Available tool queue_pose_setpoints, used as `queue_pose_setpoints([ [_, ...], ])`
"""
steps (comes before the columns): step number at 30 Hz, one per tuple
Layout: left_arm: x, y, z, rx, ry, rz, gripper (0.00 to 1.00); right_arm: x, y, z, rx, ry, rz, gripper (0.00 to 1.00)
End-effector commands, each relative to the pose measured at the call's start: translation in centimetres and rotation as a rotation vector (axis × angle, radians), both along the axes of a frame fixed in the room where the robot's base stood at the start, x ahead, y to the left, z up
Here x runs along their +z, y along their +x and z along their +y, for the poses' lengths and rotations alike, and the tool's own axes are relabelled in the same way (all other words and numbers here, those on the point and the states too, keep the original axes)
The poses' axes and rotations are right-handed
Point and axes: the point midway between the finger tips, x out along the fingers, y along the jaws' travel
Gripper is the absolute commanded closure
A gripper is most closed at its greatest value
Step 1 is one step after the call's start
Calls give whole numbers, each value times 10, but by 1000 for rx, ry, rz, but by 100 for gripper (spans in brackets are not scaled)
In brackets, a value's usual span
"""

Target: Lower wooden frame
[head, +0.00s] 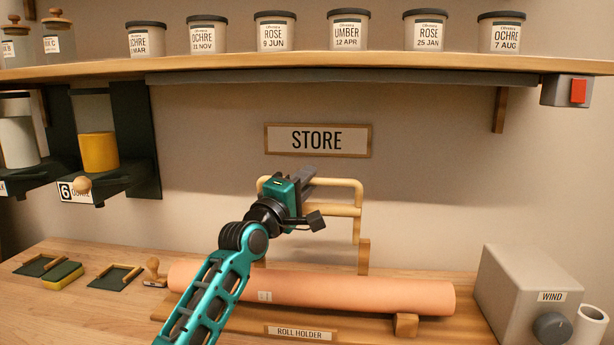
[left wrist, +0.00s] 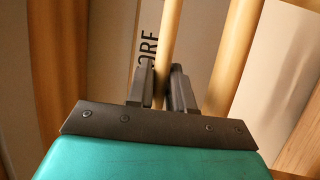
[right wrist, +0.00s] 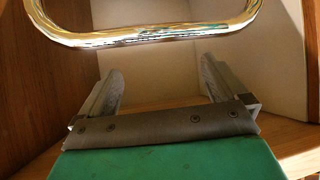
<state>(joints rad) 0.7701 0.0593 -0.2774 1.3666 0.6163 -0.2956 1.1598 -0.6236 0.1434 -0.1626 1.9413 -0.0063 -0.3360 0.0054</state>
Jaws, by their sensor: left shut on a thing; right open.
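The wooden frame (head: 347,211) is a pale, round-barred loop standing upright behind the paper roll, below the STORE sign. My left gripper (head: 306,178) is at its top bar, partly hiding its left half. In the left wrist view, my left gripper (left wrist: 160,85) is shut on one wooden bar (left wrist: 168,45), and a second bar stands to the right. My right gripper (right wrist: 158,85) shows only in the right wrist view. It is open, with nothing between its fingers. A shiny curved bar (right wrist: 145,38) passes beyond its fingertips.
An orange paper roll (head: 370,295) lies on the roll holder (head: 250,325) in front of the frame. A grey WIND box (head: 515,290) with a knob stands at the right. A shelf (head: 400,64) with several labelled jars runs above. Small pads and a stamp (head: 154,270) lie at the left.

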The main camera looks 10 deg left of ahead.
Motion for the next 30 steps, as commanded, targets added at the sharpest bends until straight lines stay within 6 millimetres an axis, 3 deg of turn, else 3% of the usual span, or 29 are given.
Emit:
queue_pose_setpoints([
  [3, -5, -14, -1, -2, 0, -60, 100, -5, 0, 0, 0, 0, 1, 1],
  [15, -20, -48, 0, -1, 2, -55, 100, 14, -1, 0, 0, -1, 3, 1],
  [30, -29, -57, -1, -1, 3, -53, 100, 17, -1, 0, 0, -1, 3, 1],
])
